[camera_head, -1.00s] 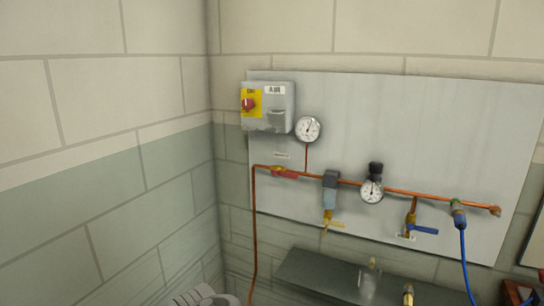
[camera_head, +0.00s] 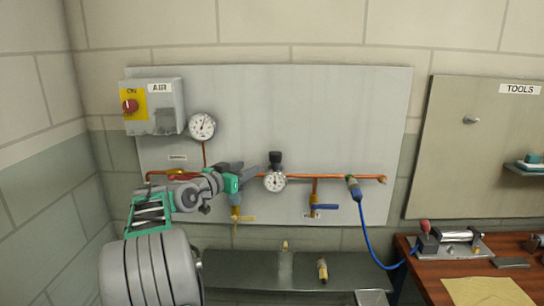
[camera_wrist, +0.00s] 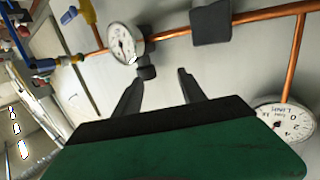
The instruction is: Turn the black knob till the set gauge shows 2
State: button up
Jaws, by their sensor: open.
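The black knob (camera_head: 276,157) stands on top of the white set gauge (camera_head: 274,181) on the copper pipe. In the wrist view the picture is turned, so the knob (camera_wrist: 147,72) shows below the set gauge (camera_wrist: 126,44). The gauge's needle is too small to read surely. My gripper (camera_head: 245,170) is left of the knob in the head view. In the wrist view its two dark fingers (camera_wrist: 160,78) are spread and empty, with the knob beyond them, near the left fingertip. I see no grip on the knob.
A blue-handled valve (camera_head: 323,207) and a blue hose (camera_head: 366,230) are right of the knob. A dark shelf (camera_head: 225,268) and a wooden bench (camera_head: 425,283) lie below.

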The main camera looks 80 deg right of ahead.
aim_at(272, 158)
jog(key=shift+m+g, duration=0.5)
jog(key=shift+g, duration=0.3)
jog(key=s+d+p, duration=0.1)
jog(key=s+d, duration=0.1)
jog(key=s+d+r+p, duration=0.1)
jog(key=s+d, duration=0.1)
jog(key=d, duration=0.1)
jog(key=s+d, duration=0.2)
jog(key=shift+d+r+p, duration=0.25)
jog(key=shift+d+p, duration=0.05)
jog(key=shift+p, duration=0.1)
jog(key=shift+s+d+f, duration=0.1)
jog(key=shift+s+d, duration=0.05)
jog(key=shift+d, duration=0.3)
jog(key=shift+c, duration=0.6)
grip_shut()
jog(key=shift+f+t+b, duration=0.1)
jog(key=shift+t+b, duration=0.2)
jog(key=shift+b, duration=0.1)
